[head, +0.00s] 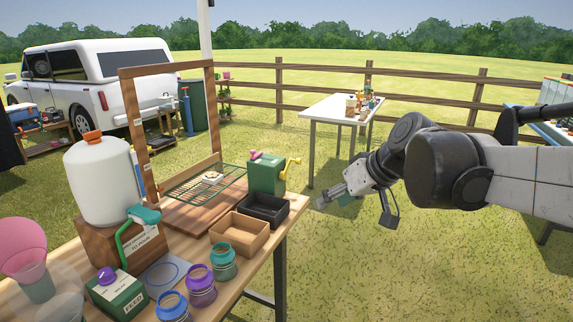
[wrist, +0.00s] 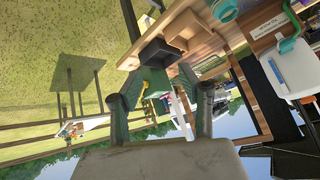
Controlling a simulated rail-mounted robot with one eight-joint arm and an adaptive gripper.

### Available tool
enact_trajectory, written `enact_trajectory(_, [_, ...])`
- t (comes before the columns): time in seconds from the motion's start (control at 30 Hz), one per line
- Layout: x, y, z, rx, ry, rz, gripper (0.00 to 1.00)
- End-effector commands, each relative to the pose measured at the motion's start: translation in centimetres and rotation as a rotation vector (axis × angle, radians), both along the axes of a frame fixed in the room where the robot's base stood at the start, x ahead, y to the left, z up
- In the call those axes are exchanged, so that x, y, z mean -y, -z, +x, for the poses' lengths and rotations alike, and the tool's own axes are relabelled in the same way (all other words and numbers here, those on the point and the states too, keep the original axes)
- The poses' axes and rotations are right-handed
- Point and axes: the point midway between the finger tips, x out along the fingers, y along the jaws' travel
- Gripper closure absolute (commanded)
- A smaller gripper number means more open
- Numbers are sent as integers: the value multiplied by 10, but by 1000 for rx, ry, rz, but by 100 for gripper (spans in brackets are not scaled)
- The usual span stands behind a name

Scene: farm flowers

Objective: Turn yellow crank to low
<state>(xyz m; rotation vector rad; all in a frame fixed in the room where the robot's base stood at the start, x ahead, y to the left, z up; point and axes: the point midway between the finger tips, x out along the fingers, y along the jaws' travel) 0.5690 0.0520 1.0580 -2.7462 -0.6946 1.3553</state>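The yellow crank (head: 291,167) is on the right side of a green box (head: 266,173) at the far right part of the wooden table. The crank's arm slants up to the right in the head view. It also shows in the wrist view (wrist: 146,90), small, between my fingers. Any setting marks are too small to read. My gripper (head: 326,199) is to the right of the box, off the table's edge and apart from the crank. In the wrist view its two fingers are spread with nothing held between them.
A black tray (head: 264,209) and a brown tray (head: 239,234) stand in front of the green box. A wooden frame (head: 130,130) and wire rack (head: 185,188) are to its left. Several jars line the front edge. Open grass lies right of the table.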

Motion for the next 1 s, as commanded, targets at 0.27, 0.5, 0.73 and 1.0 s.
enact_trajectory(0.27, [-4, -4, 94, 92, -144, 90, 62])
enact_trajectory(0.5, [0, 3, 170, 205, -259, 165, 62])
enact_trajectory(0.73, [12, 18, 239, 344, -354, 226, 62])
enact_trajectory(1.0, [36, 49, 309, 541, -443, 286, 62])
